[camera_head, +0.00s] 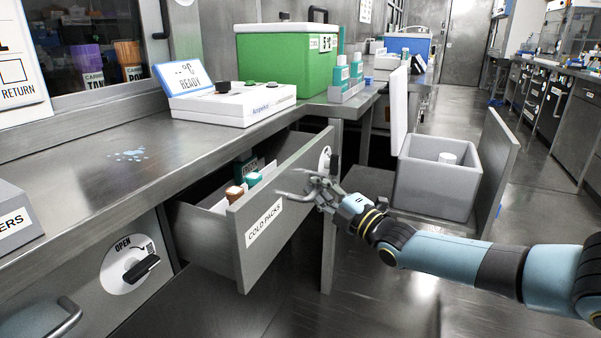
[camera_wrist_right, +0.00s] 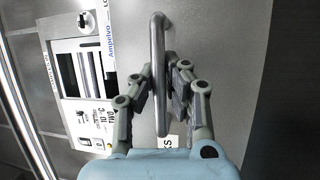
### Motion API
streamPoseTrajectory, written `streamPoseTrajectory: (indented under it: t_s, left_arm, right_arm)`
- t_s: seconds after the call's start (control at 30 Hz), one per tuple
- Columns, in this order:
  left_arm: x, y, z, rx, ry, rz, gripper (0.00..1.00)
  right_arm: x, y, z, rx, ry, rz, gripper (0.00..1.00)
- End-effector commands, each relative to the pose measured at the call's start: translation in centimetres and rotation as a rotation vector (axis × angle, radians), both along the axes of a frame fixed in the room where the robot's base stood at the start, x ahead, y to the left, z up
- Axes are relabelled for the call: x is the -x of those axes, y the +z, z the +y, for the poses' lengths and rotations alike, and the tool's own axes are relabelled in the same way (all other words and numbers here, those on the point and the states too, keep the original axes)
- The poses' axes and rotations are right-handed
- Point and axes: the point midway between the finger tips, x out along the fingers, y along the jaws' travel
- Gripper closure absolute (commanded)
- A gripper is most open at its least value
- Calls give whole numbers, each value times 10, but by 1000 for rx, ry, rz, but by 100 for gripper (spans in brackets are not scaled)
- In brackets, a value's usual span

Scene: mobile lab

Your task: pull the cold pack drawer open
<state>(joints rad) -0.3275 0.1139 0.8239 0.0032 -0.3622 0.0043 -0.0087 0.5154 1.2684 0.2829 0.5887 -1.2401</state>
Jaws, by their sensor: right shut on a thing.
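The cold pack drawer (camera_head: 250,262), a grey metal drawer labelled COLD PACKS, stands well out from under the bench in the head view. Orange and teal packs (camera_head: 243,186) show inside it. My right gripper (camera_head: 316,188) is at the drawer's front, shut on its bar handle (camera_head: 290,194). In the right wrist view the handle (camera_wrist_right: 158,45) runs between the two fingers (camera_wrist_right: 160,88), with the grey drawer front behind it. My left gripper is not in view.
A white device reading READY (camera_head: 240,104) and a green box (camera_head: 285,62) stand on the bench. A grey open-lidded box (camera_head: 433,188) stands right of the drawer, behind my right arm. A black latch (camera_head: 142,267) marked OPEN is at lower left. Floor shows below the drawer.

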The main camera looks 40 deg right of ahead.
Motion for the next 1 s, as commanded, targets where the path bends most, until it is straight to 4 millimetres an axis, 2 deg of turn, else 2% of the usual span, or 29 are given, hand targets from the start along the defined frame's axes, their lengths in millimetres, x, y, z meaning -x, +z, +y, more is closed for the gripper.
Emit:
streamPoseTrajectory:
  t_s: [0.1, 0.5, 0.8, 1.0]
  left_arm:
    - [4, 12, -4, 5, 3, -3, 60]
    - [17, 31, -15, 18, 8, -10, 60]
    - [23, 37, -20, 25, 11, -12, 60]
    - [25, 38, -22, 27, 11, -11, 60]
  right_arm:
    - [22, 5, -9, 4, 0, 1, 100]
    - [85, 3, -35, 4, 0, 1, 100]
    - [113, 1, -46, 2, 1, 0, 100]
    - [119, 0, -49, 2, 1, -1, 100]
